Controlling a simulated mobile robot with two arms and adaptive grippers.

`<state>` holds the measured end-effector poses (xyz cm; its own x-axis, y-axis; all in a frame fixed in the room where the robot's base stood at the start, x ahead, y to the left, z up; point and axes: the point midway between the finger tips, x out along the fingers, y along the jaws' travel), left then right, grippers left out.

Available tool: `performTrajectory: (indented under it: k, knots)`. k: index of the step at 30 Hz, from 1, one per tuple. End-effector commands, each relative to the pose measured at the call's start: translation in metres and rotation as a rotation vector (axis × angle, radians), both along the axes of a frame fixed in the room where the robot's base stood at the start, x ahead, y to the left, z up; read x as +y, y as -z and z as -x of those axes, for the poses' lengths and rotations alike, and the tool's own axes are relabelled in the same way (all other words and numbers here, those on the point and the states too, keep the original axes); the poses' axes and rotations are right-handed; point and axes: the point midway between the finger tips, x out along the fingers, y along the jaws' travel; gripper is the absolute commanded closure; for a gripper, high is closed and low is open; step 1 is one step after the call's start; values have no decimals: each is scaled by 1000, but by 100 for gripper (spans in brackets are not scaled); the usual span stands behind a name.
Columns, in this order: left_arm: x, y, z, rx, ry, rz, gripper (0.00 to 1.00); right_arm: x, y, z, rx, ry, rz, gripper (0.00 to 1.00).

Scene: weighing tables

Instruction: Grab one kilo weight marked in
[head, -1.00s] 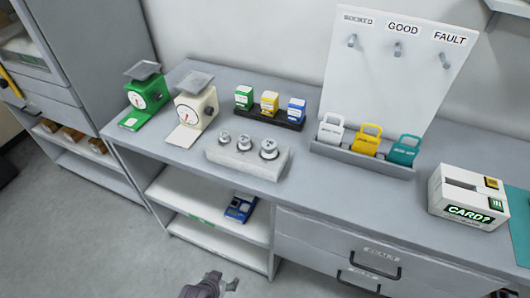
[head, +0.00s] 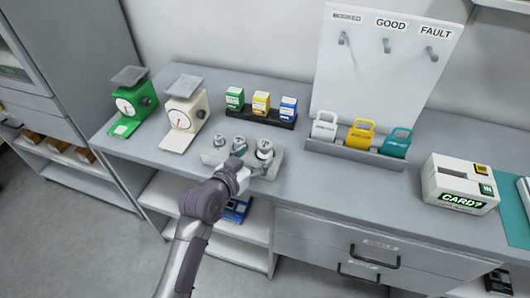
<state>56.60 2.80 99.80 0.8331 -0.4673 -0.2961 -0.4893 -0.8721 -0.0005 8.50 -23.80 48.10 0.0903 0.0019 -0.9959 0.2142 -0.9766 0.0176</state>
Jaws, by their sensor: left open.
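Three silvery weights stand in a row on a pale grey block near the table's front edge: a small left one (head: 218,142), a middle one (head: 239,144) and a larger right one (head: 264,149). Their markings are too small to read. My left gripper (head: 248,166) is open at the front of the weight block (head: 211,157), close to the middle and right weights. It hides part of the block and the lower part of the middle weight. I cannot tell whether it touches a weight. My right gripper is not in view.
A green scale (head: 132,100) and a cream scale (head: 185,115) stand at left. Behind the weights is a dark rack (head: 259,118) with green, yellow and blue boxes. A tray (head: 350,154) of coloured tags and a card box (head: 460,185) stand to the right.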

Motion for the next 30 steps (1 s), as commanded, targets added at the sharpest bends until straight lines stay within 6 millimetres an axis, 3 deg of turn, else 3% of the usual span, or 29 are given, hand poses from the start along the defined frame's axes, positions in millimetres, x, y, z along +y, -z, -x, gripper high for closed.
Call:
performTrajectory:
  k: [8, 18, 27, 30]
  knots:
    - [-11, 4, -20, 0, 0, 1, 27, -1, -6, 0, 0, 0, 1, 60]
    - [-29, 11, -58, 1, -2, 1, 27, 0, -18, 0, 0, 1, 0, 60]
    - [-31, 14, -61, 1, -1, 0, 27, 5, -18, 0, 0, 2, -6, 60]
    - [-31, 14, -61, 1, -1, 0, 44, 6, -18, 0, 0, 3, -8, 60]
